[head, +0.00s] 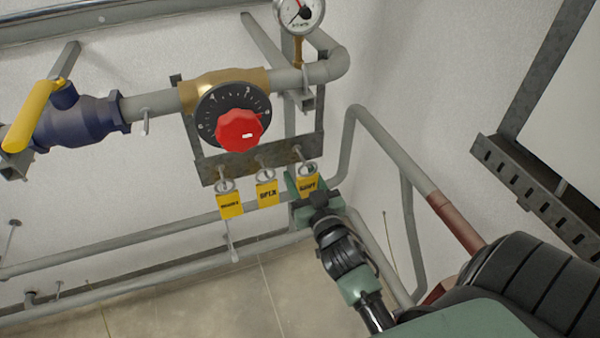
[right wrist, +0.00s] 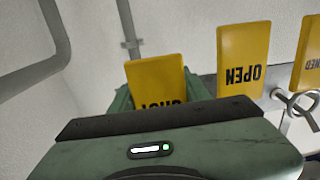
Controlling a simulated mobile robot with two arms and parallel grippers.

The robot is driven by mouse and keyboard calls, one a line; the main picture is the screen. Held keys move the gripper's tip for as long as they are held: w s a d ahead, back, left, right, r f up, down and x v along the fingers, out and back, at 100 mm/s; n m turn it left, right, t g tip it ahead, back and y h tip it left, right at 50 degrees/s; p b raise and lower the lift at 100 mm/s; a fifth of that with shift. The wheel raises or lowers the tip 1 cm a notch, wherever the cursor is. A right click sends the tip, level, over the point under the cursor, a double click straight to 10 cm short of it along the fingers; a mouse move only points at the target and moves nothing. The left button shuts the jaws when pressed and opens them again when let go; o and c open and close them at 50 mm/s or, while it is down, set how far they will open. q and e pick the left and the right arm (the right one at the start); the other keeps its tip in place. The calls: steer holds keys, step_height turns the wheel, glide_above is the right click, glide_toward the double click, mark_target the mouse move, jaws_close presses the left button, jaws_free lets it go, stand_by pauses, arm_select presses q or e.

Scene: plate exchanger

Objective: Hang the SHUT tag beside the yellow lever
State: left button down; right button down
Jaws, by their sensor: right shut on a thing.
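The yellow SHUT tag (head: 307,184) is at the right end of a row of tags below a metal plate, its ring up at the right peg. It also shows in the right wrist view (right wrist: 158,80), upside down between the fingers. My right gripper (head: 306,190) is shut on its lower part; I cannot tell whether the ring is still on the peg. The yellow lever (head: 36,112) is on a blue valve (head: 82,119) at the far left, well away from the gripper. My left gripper is out of view.
The OPEN tag (head: 266,192) hangs close beside on the left, with another yellow tag (head: 229,204) beyond it. A red knob (head: 240,130) on a black dial is above the plate (head: 262,160). Pipes run along the wall below and to the right.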

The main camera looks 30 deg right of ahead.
mark_target(308, 187)
steer(key=shift+v, duration=0.85)
steer(key=shift+r+p+v, duration=0.15)
steer(key=shift+p+v, duration=0.05)
steer(key=shift+v, duration=0.95)
steer(key=shift+r+p+v, duration=0.2)
steer(key=shift+v, duration=1)
steer(key=shift+f, duration=0.1)
